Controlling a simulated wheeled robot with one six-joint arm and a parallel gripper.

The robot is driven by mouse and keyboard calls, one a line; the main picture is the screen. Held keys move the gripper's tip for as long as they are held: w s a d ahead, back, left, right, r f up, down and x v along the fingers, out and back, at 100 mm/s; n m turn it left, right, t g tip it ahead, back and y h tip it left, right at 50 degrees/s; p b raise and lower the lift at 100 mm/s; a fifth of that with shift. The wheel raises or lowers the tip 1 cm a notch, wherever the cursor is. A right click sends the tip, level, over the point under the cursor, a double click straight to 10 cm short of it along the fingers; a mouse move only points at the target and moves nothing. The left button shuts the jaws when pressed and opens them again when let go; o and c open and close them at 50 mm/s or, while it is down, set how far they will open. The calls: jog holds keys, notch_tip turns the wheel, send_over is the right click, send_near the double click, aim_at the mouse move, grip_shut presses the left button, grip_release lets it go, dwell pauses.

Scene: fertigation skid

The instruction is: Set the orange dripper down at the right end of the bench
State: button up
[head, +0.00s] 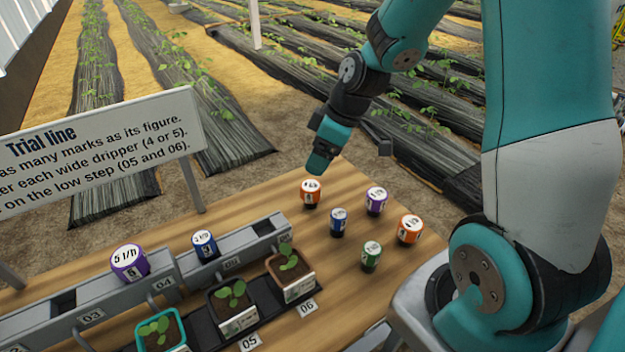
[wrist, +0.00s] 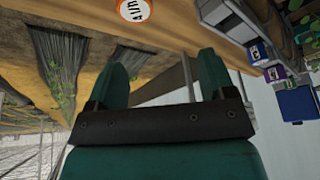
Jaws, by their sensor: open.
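Two orange drippers stand upright on the wooden bench (head: 340,262), near its right end. One orange dripper (head: 311,193) is at the far edge, and the other orange dripper (head: 410,230) is nearer my arm's base. My gripper (head: 320,165) is above the far orange dripper in the head view, apart from it. In the wrist view my gripper (wrist: 162,75) has its two fingers spread with nothing between them. An orange dripper marked 4 l/h (wrist: 134,9) shows at the top edge there, cut off by the frame and outside the fingers.
A purple dripper (head: 376,200), a blue dripper (head: 338,221) and a green dripper (head: 370,256) stand close by. A grey rail (head: 188,265) holds a purple and a blue dripper. Potted seedlings (head: 291,272) stand before it. A sign (head: 105,145) rises behind at left.

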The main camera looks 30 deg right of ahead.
jog(key=s+a+r+m+g, duration=0.1)
jog(key=s+a+r, duration=0.5)
jog(key=s+a, duration=0.2)
jog(key=s+a+r+g, duration=0.2)
jog(key=s+a+r, duration=0.4)
jog(key=s, duration=0.6)
jog(key=a, duration=0.2)
jog(key=shift+a+m+y, duration=0.3)
jog(key=shift+a+m, duration=0.1)
